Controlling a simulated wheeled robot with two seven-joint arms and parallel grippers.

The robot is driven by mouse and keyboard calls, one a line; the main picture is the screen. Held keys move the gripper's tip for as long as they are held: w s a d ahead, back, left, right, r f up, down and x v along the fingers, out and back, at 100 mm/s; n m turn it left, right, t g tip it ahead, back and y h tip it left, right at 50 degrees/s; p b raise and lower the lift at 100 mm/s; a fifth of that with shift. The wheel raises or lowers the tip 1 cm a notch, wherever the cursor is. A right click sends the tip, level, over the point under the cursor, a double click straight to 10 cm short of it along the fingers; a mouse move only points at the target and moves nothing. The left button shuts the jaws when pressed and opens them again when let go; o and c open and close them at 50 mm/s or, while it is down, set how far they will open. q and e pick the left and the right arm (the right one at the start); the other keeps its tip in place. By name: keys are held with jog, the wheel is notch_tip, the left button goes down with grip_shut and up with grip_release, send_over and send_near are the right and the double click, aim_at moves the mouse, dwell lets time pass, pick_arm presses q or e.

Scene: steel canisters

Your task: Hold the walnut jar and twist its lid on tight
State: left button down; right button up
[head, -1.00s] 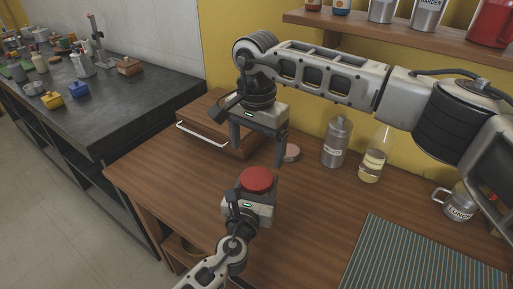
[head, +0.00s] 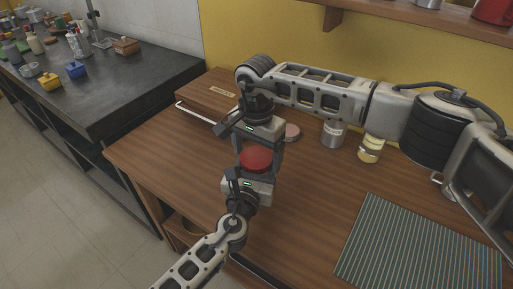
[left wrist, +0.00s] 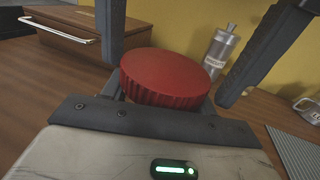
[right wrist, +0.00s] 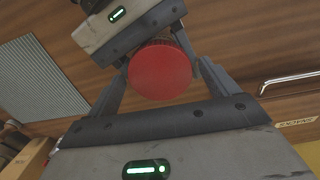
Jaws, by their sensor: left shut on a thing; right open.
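The jar's red ribbed lid (head: 256,158) is above the wooden counter, and it also shows in the left wrist view (left wrist: 165,78) and the right wrist view (right wrist: 160,70). The lid and grippers hide nearly all of the jar's body. My left gripper (head: 252,176) is shut on the jar from the front, just under the lid. My right gripper (head: 258,148) is open above it, pointing down. In the right wrist view its two fingers are on either side of the lid, with a gap on the right; contact on the left is unclear.
A wooden box (head: 205,95) with a white handle stands behind to the left. A striped mat (head: 420,245) lies at right. The counter between is clear.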

jog(key=shift+c, duration=0.4)
jog(key=c, duration=1)
jog(key=shift+o, duration=0.2)
jog(key=m, duration=0.3)
jog(key=o, duration=1.1)
jog(key=shift+r, duration=0.1)
jog(key=shift+r, duration=2.2)
